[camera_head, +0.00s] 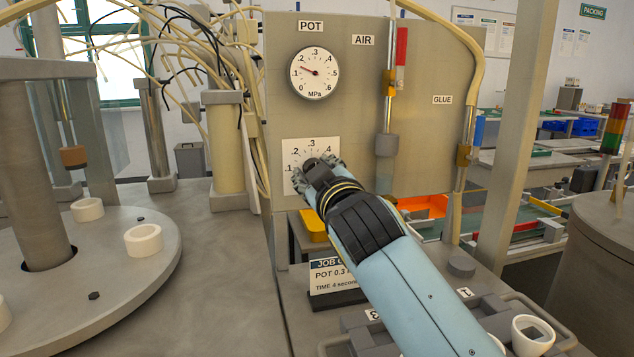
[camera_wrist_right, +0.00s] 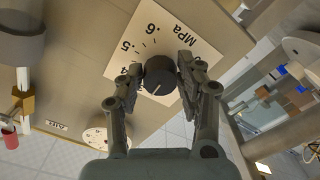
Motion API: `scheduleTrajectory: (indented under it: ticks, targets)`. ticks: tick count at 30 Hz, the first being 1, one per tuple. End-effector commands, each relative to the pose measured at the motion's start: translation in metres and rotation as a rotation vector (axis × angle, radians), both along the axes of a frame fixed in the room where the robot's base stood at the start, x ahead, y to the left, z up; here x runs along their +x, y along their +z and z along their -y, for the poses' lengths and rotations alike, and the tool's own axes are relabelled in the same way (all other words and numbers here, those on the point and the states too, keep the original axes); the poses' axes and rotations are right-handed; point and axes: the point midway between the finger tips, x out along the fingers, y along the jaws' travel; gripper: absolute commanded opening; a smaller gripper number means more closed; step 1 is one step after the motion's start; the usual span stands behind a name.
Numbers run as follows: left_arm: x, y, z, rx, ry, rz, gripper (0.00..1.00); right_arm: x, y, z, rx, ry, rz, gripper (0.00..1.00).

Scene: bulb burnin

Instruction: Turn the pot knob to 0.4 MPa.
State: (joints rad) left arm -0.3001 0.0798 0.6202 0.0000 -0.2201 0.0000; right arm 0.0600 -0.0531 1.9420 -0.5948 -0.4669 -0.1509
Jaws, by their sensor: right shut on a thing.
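The pot knob (camera_wrist_right: 160,76) is dark and round and sits on a white dial plate (camera_wrist_right: 207,47) marked in MPa. My right gripper (camera_head: 316,168) reaches the knob from the front, its fingers shut on either side of it. In the wrist view a pale pointer mark on the knob points down and slightly left, away from the .6 and .5 labels; the number it faces is hidden. My left gripper is out of view.
The panel (camera_head: 350,110) also carries AIR and GLUE tubes. A job card (camera_head: 328,275) reading POT 0.3 and 4 seconds stands below, partly behind my arm. A round table (camera_head: 110,270) with white rings is at left; cables hang left of the panel.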

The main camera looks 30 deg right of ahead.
Motion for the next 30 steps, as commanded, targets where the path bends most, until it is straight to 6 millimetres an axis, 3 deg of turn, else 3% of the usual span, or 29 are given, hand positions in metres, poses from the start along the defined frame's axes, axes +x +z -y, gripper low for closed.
scheduleTrajectory:
  ticks: [18, 30]
  targets:
    - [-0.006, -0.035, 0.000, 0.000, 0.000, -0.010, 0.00, 0.000, -0.007, -0.001, 0.550, -0.002, 0.133, 0.04]
    - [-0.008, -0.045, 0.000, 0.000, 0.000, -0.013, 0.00, 0.000, -0.006, -0.002, 0.764, -0.004, 0.188, 0.04]
